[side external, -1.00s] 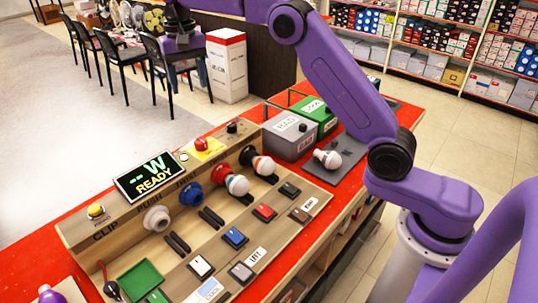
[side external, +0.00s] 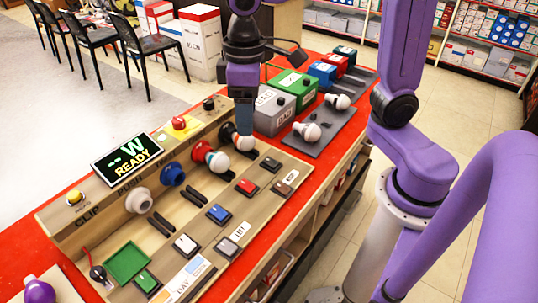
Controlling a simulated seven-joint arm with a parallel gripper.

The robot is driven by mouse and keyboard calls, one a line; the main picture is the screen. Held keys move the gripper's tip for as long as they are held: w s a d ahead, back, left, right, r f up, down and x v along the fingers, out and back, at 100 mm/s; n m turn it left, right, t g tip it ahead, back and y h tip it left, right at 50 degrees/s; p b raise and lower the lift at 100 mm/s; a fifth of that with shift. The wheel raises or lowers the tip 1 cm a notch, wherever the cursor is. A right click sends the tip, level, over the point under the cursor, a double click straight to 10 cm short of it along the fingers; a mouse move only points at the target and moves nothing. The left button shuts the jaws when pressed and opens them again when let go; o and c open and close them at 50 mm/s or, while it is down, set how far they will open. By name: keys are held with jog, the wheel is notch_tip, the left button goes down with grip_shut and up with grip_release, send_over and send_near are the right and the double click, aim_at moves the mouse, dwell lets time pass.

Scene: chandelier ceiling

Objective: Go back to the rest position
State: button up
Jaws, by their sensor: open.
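My gripper (side external: 244,118) points down at the back of the red counter, right over a white bulb (side external: 244,144) in the rightmost socket of the wooden test panel. Its fingers are seen edge-on, so the gap between them is hidden, and I cannot tell if they touch the bulb. A second bulb (side external: 217,162) sits in the red socket (side external: 202,151) to the left. The display (side external: 127,159) reads "-- W READY".
Grey BAD (side external: 272,111) and green (side external: 293,89) bins stand right of my gripper. Loose bulbs lie on a dark grey tray (side external: 327,128). Blue (side external: 322,72) and red boxes stand behind.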

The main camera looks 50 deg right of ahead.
jog(key=s+d+f+n, duration=0.2)
jog(key=s+d+f, duration=0.1)
jog(key=s, duration=0.5)
jog(key=s+d+f+n, duration=0.3)
jog(key=s+d, duration=0.3)
jog(key=s, duration=0.2)
jog(key=shift+d+n, duration=0.15)
jog(key=shift+n, duration=0.15)
